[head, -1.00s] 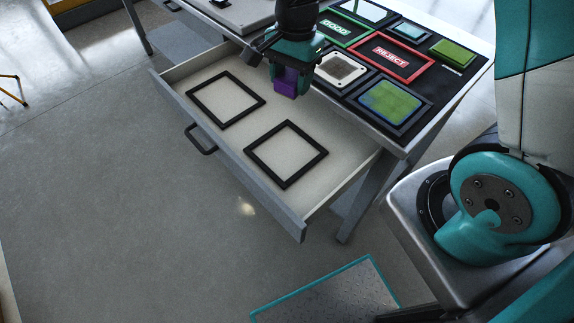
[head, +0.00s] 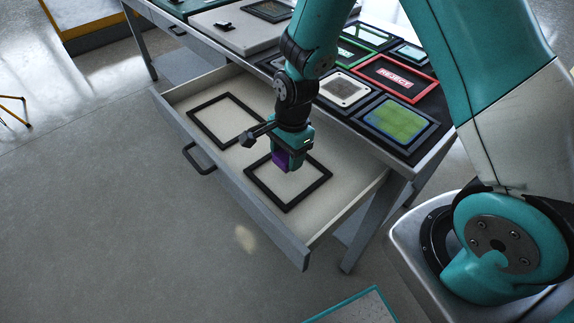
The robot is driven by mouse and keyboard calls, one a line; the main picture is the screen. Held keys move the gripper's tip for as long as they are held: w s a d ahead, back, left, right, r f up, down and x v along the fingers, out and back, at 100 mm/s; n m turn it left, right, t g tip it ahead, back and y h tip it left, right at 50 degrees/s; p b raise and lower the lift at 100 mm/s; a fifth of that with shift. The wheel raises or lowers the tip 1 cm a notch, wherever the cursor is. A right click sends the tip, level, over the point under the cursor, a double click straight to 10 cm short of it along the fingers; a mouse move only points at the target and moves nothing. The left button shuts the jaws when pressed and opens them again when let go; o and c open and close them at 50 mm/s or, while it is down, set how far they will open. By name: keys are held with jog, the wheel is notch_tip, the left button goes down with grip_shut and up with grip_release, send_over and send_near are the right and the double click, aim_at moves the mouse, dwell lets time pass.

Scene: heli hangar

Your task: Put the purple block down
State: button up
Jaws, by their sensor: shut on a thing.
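The purple block (head: 281,160) is held in my gripper (head: 287,162), whose jaws are shut on it. Part of the block is hidden by the gripper. In the head view the block overlaps the near black frame (head: 288,206) inside the open drawer (head: 345,205). I cannot tell how high the block is above the drawer floor. The far black frame (head: 202,139) lies in the drawer to the left, with nothing inside it.
The table above carries a red REJECT tray (head: 397,99), a green-framed tray (head: 358,55), a white-framed pad (head: 344,92) and a green-blue panel (head: 394,123). The drawer's front wall (head: 225,187) and handle (head: 198,160) face open floor.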

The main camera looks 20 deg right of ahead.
aim_at(287, 166)
jog(key=shift+f, duration=2)
jog(key=shift+f, duration=0.15)
jog(key=o, duration=0.9)
